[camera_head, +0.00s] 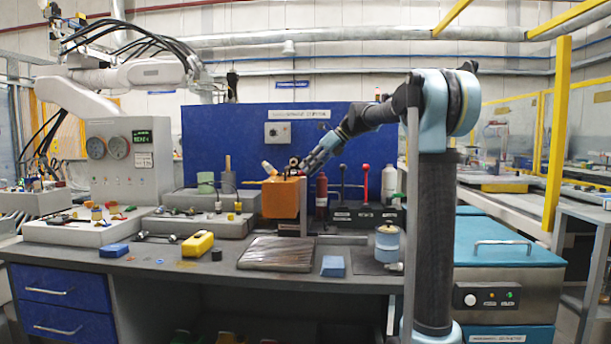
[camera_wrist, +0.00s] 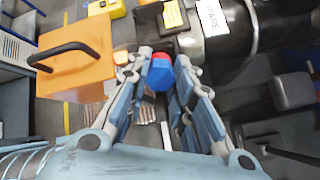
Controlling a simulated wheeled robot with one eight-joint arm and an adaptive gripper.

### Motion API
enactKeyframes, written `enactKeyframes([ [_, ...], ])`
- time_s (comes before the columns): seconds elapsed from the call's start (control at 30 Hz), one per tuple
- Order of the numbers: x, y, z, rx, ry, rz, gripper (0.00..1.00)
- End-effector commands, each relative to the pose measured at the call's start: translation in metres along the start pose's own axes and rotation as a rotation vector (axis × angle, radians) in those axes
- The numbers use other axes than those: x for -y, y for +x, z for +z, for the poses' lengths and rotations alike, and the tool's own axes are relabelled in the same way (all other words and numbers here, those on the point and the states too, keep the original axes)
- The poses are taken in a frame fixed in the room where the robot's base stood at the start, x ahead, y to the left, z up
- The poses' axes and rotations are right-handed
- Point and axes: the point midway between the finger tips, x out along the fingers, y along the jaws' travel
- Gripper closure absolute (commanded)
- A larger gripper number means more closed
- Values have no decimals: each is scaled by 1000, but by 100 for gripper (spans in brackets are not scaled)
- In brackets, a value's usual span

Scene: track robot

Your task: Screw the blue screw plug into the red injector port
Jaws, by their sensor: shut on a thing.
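In the wrist view, a blue screw plug (camera_wrist: 159,79) sits between the two fingers of my gripper (camera_wrist: 162,70), which are closed on its sides. A red part (camera_wrist: 162,57), which looks like the red injector port, shows directly beyond the plug, in line with it. The plug seems to meet the red part, but I cannot tell whether it touches or how deep it sits. In the head view, my gripper (camera_head: 300,170) is above and beside the orange box; plug and port are too small to make out there.
The orange box (camera_wrist: 78,62) with a black handle is close on the left in the wrist view. A dark cylinder (camera_wrist: 232,45) with a white label lies close on the right. In the head view, a ribbed grey plate (camera_head: 277,254) and a yellow case (camera_head: 197,244) lie on the bench.

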Motion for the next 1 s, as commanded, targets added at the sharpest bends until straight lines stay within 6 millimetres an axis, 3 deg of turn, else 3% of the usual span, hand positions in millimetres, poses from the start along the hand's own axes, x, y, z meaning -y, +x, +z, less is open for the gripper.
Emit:
enactKeyframes([
  [0.7, -1, 2, -1, -3, 737, 0, 100],
  [1.0, 0, 1, -2, -3, 838, 1, 100],
])
